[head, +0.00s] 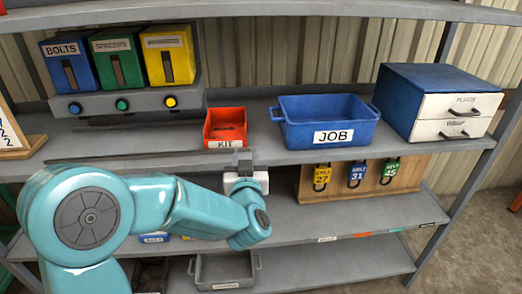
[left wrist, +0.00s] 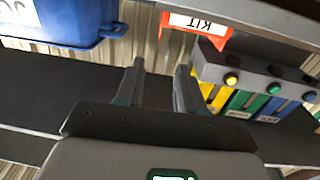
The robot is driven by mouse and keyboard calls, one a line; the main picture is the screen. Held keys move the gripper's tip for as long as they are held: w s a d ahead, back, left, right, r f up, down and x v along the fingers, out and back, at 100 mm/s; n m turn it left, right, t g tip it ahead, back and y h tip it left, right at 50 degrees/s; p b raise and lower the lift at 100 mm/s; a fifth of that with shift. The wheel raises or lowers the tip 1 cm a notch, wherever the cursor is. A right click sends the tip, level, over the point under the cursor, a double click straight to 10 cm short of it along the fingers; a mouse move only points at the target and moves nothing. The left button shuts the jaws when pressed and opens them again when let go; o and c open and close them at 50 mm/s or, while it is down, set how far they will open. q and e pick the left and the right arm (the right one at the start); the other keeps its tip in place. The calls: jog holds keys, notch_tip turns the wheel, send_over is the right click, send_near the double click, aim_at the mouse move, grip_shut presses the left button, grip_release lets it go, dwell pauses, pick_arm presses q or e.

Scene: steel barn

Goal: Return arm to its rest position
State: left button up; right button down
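My left arm, teal, reaches in from the lower left in the head view. Its gripper (head: 243,156) is at the front edge of the shelf, just below the red KIT bin. In the left wrist view the two dark fingers of the left gripper (left wrist: 160,66) stand apart with nothing between them. The red KIT bin (left wrist: 198,24) appears upside down beyond the fingertips, and the blue JOB bin (left wrist: 62,22) is at the upper left. My right gripper is in neither view.
The KIT bin (head: 226,142) and JOB bin (head: 329,136) stand on the middle shelf. Blue, green and yellow dispensers (head: 118,62) are at left, a drawer cabinet (head: 398,92) at right. Tagged locks hang on a wooden board (head: 410,166) below. A grey tray (head: 225,272) sits lower.

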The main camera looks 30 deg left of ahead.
pick_arm(q)
jog(key=s+d+f+m+g+h, duration=0.1)
jog(key=d+f+m+g+h, duration=0.15)
jog(key=f, duration=0.65)
jog(key=s+d+f+m+g+h, duration=0.1)
jog(key=d+f+h, duration=0.15)
jog(key=f, duration=0.75)
jog(key=s+d+f+m+g+h, duration=0.15)
jog(key=d+f, duration=0.25)
jog(key=f, duration=0.5)
jog(key=s+d+f+g+h, duration=0.4)
jog(key=s+d+f, duration=0.2)
jog(key=s, duration=0.4)
jog(key=s+d+f+g+h, duration=0.4)
jog(key=s+d+f, duration=0.3)
jog(key=s, duration=0.4)
jog(key=shift+s+d+g+p, duration=0.3)
jog(key=shift+d+g, duration=0.05)
jog(key=shift+g, duration=0.25)
